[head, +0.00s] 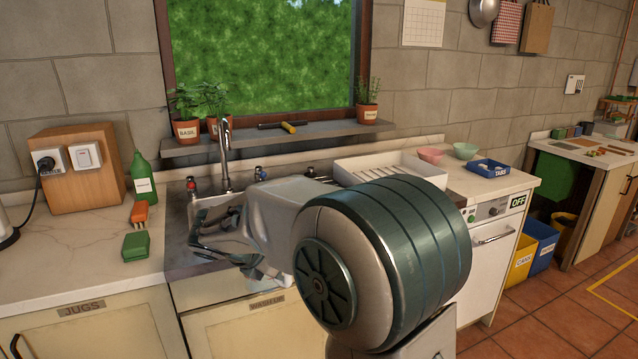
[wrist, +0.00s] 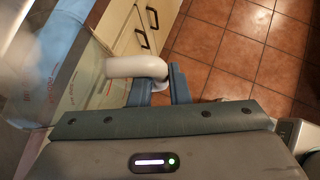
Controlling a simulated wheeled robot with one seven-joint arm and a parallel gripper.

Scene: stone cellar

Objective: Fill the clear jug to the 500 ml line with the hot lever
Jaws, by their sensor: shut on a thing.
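The clear jug (wrist: 62,82) fills the left of the wrist view, with red markings on its wall. Its white handle (wrist: 135,67) runs between my gripper's fingers (wrist: 158,84), which are shut on it. A pale blue area shows in or through the jug; I cannot tell the water level. In the head view my gripper (head: 215,238) is over the sink, and my arm hides much of the basin; the jug is not clearly visible there. The hot lever, with a red mark (head: 191,184), is left of the tap (head: 225,152); a blue-marked lever (head: 260,173) is right of it.
A green bottle (head: 143,177), an orange item (head: 139,212) and a green block (head: 136,246) stand on the left counter. A white drainer (head: 362,169) is right of the sink. A window sill with potted herbs (head: 187,130) runs behind the tap.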

